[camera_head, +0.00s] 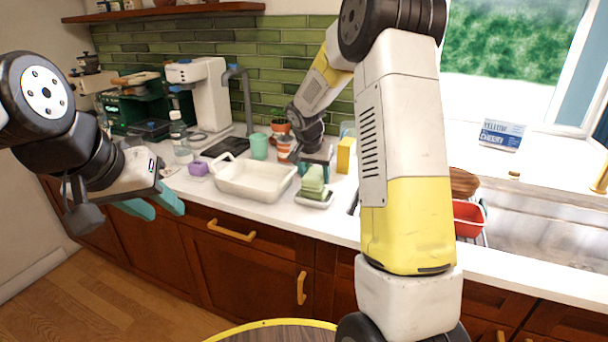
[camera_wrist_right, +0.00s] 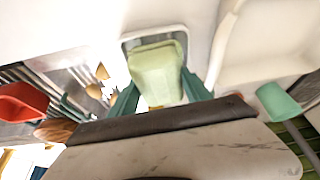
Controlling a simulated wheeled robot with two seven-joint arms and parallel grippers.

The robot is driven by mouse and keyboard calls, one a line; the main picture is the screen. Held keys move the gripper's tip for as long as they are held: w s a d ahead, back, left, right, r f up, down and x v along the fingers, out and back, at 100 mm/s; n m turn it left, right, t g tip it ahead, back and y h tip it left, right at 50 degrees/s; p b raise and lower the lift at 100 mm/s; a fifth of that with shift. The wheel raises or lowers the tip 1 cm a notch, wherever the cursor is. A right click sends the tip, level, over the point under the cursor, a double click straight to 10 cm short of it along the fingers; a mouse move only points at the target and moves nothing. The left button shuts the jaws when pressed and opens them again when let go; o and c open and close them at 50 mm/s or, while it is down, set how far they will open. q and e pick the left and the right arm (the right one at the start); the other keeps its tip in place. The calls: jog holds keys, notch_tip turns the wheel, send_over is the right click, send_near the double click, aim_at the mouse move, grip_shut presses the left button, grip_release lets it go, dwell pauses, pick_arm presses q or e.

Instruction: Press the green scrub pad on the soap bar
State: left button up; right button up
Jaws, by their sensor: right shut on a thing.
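My right gripper (camera_head: 315,168) is over the counter, its teal fingers closed on the pale green scrub pad (camera_head: 314,177). In the right wrist view the pad (camera_wrist_right: 156,72) sits between the fingers, above a white dish (camera_wrist_right: 180,35). In the head view a darker green layer shows below the pad in the white dish (camera_head: 322,204); I cannot tell whether it is the soap bar or part of the pad. Pad and layer look stacked, but contact is unclear. My left gripper (camera_head: 153,206) is empty in front of the cabinets, its teal fingers apart.
A white basin (camera_head: 255,183) stands left of the dish, with a mint cup (camera_head: 259,146) and purple item (camera_head: 198,168) nearby. A yellow block (camera_head: 345,155) stands behind right. The sink holds a red bowl (camera_head: 467,218). My right arm hides part of the counter.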

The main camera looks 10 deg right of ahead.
aim_at(317, 170)
jog(key=shift+r, duration=2.8)
